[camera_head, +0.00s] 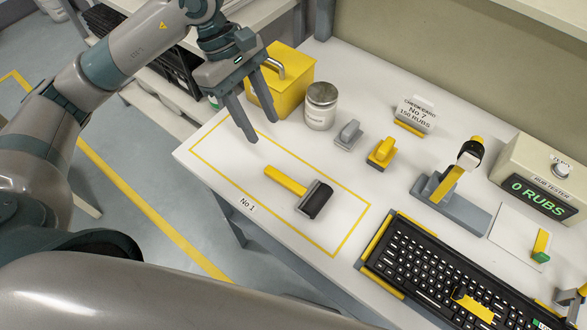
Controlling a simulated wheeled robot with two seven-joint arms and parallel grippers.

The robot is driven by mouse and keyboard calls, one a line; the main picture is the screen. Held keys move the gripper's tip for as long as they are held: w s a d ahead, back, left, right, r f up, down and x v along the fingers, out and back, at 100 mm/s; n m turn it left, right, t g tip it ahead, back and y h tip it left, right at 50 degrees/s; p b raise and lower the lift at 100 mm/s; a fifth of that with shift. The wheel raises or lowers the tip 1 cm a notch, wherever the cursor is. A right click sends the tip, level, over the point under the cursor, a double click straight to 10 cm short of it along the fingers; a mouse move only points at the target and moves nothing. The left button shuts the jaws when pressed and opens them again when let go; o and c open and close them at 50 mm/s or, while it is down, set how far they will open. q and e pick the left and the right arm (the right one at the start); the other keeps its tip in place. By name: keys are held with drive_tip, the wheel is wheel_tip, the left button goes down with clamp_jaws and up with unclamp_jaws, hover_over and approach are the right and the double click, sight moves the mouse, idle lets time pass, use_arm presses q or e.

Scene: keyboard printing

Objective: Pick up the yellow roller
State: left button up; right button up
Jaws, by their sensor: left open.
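The yellow roller lies on the white table inside a yellow-outlined rectangle. Its yellow handle (286,181) points to the upper left, and its black roller head (317,200) is at the lower right. My left gripper (264,130) is open and empty, with its fingers pointing down above the far left part of the outlined area. It is apart from the roller, up and to the left of the handle. My right gripper is not in view.
A yellow box (282,84) and a jar (320,106) stand just behind my left gripper. Grey (348,134) and yellow (382,152) handled blocks sit beyond the roller. A black keyboard (440,270) lies to the right. The outlined area around the roller is clear.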

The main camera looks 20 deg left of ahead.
use_arm(q)
drive_tip(key=b, duration=0.2)
hover_over(280, 177)
drive_tip(key=a, duration=0.1)
drive_tip(key=f, duration=0.8)
drive_tip(key=shift+w+f, duration=0.1)
drive_tip(key=shift+w, duration=0.1)
drive_tip(key=x, duration=0.2)
drive_tip(key=shift+d+f, duration=0.15)
drive_tip(key=shift+f, duration=0.25)
drive_tip(key=shift+s+f, duration=0.1)
drive_tip(key=shift+f, duration=0.1)
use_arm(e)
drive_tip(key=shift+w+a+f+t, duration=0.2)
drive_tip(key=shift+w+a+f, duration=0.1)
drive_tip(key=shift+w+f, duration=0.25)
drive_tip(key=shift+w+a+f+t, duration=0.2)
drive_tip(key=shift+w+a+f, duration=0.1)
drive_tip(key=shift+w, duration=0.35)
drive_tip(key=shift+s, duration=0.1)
